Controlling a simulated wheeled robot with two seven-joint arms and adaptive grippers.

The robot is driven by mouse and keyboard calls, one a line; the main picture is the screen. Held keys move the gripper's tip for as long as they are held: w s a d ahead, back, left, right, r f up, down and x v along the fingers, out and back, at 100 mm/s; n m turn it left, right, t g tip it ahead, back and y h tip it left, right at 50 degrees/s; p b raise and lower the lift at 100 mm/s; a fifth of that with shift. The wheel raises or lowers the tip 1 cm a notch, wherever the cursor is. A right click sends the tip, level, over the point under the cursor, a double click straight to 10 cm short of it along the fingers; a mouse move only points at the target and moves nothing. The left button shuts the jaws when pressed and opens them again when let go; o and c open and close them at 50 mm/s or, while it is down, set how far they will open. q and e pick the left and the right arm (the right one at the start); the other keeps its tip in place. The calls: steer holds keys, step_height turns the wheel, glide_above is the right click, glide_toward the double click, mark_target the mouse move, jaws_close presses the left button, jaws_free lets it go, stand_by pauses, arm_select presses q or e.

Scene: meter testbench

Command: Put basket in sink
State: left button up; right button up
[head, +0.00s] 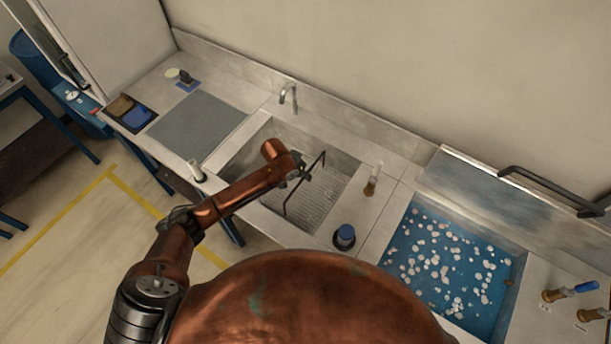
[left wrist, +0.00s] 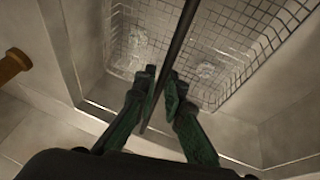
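The basket (head: 322,196) is a wire mesh basket with a black bar handle. In the head view it sits within the outline of the sink (head: 248,158), toward its right side. I cannot tell whether its base touches the sink floor. My left gripper (head: 300,174) is over the sink at the handle. In the left wrist view, the fingers of my left gripper (left wrist: 159,80) are closed around the dark handle (left wrist: 183,35), with the wire mesh of the basket (left wrist: 235,45) below. My right gripper is not in view.
A faucet (head: 288,96) stands behind the sink. A grey panel (head: 197,125) lies left.

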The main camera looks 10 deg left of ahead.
arm_select(q)
steer(key=o, duration=0.3)
steer(key=v, duration=1.2)
stand_by(0.3)
